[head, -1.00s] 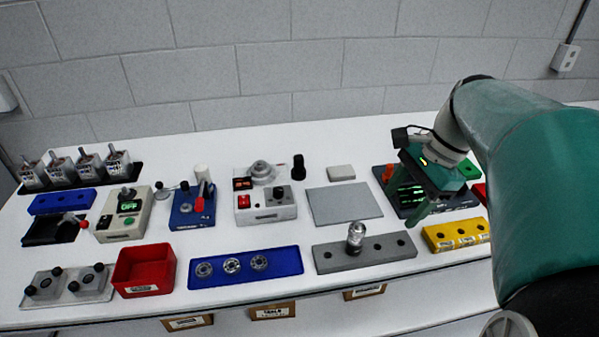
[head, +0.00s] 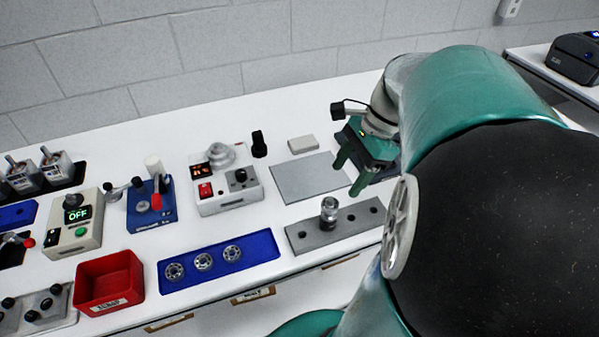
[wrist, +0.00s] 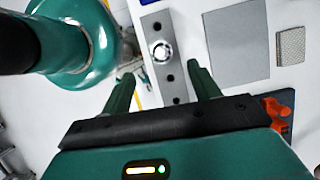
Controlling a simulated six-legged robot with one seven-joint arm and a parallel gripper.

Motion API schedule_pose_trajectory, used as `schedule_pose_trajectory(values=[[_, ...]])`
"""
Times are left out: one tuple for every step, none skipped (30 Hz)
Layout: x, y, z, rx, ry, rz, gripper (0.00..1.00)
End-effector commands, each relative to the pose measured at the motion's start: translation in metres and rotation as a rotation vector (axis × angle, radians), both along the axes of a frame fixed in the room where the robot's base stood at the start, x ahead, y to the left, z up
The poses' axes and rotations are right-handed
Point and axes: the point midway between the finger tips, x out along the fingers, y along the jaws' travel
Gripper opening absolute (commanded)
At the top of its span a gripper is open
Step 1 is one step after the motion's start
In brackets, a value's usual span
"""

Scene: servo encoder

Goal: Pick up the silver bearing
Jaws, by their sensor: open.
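Several silver ring bearings, one of them the middle bearing (head: 203,262), lie in a row on the blue tray (head: 262,247) at the front of the bench. A silver cylindrical piece (head: 329,208) stands on the grey block with holes (head: 360,219); the same piece shows from above in the wrist view (wrist: 161,51). My gripper (head: 346,178) is open and empty, above the bench near the grey plate, right of the bearings. In the wrist view my gripper's fingers (wrist: 160,75) are spread apart, with the grey block beyond and below them. The ring bearings are not seen clearly there.
A red bin (head: 108,283) stands left of the blue tray. Behind the tray are a white box with a red switch (head: 228,188), a blue lever device (head: 152,207) and an OFF display box (head: 73,228). A flat grey plate (head: 305,180) lies clear behind the grey block.

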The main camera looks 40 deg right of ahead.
Motion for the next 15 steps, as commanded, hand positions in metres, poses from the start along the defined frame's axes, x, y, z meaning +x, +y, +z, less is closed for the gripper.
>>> schedule_pose_trajectory(values=[[0.002,0.004,-0.009,0.003,0.002,0.002,0.61],[0.002,0.006,-0.013,0.003,0.002,0.002,0.61],[0.003,0.007,-0.016,0.002,0.002,0.002,0.61],[0.003,0.008,-0.019,0.002,0.002,0.002,0.61],[0.004,0.009,-0.021,0.001,0.001,0.002,0.61],[0.004,0.010,-0.023,0.000,0.001,0.003,0.61],[0.005,0.010,-0.025,0.000,0.001,0.003,0.61],[0.005,0.011,-0.027,0.000,0.001,0.003,0.61],[0.006,0.012,-0.030,0.001,0.002,0.003,0.61],[0.006,0.013,-0.034,0.001,0.003,0.003,0.61],[0.007,0.014,-0.039,0.001,0.003,0.003,0.61],[0.008,0.017,-0.045,0.003,0.004,0.004,0.61],[0.009,0.018,-0.050,0.002,0.003,0.004,0.61],[0.009,0.019,-0.054,0.003,0.004,0.004,0.61],[0.011,0.021,-0.060,0.002,0.003,0.005,0.61]])
